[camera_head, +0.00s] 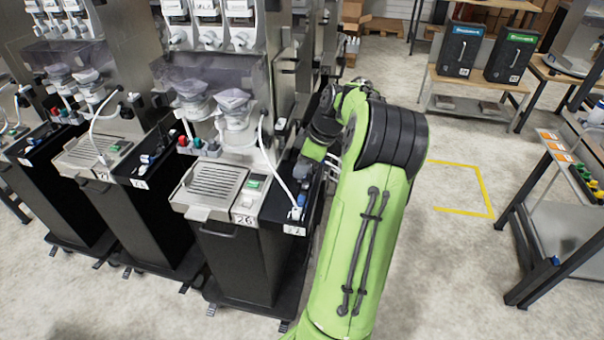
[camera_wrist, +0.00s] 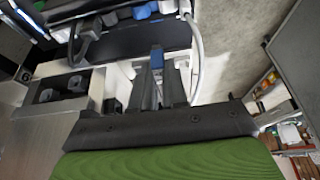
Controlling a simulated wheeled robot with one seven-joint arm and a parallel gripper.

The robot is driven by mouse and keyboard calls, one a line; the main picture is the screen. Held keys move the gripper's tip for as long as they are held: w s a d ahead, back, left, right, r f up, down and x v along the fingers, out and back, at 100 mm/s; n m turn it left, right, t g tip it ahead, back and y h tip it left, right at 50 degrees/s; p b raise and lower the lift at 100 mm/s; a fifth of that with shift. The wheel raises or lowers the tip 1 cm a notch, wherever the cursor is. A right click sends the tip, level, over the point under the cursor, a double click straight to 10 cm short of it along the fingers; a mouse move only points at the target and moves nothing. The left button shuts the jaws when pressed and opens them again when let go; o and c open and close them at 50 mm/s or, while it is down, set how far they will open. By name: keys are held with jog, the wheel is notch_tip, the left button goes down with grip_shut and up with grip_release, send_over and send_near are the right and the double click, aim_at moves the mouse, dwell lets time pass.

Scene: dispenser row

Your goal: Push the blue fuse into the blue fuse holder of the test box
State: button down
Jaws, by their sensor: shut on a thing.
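My gripper (camera_wrist: 158,78) is shut on the blue fuse (camera_wrist: 157,60), which shows as a small blue block between its dark fingertips in the wrist view. A white housing lies just beyond and around the fingertips, with a white cable beside it; it may be the test box. The blue fuse holder is not clearly visible, and I cannot tell whether the fuse touches or enters it. In the head view, a small white and blue part (camera_head: 296,211) sits on the black side ledge above the label 22, and my arm reaches down toward it.
Dispensers stand in a row at the left, with a drip tray (camera_head: 213,184) on the nearest one. A white cable (camera_head: 275,165) hangs down to the ledge. A bench with two black boxes (camera_head: 458,49) stands at the back right. Open floor lies at the right, with yellow lines.

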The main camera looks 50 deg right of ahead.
jog(key=shift+r+p, duration=0.95)
dwell(0.6)
notch_tip(320, 180, up, 3)
jog(key=p, duration=0.3)
jog(key=shift+r, duration=0.15)
jog(key=shift+f, duration=0.2)
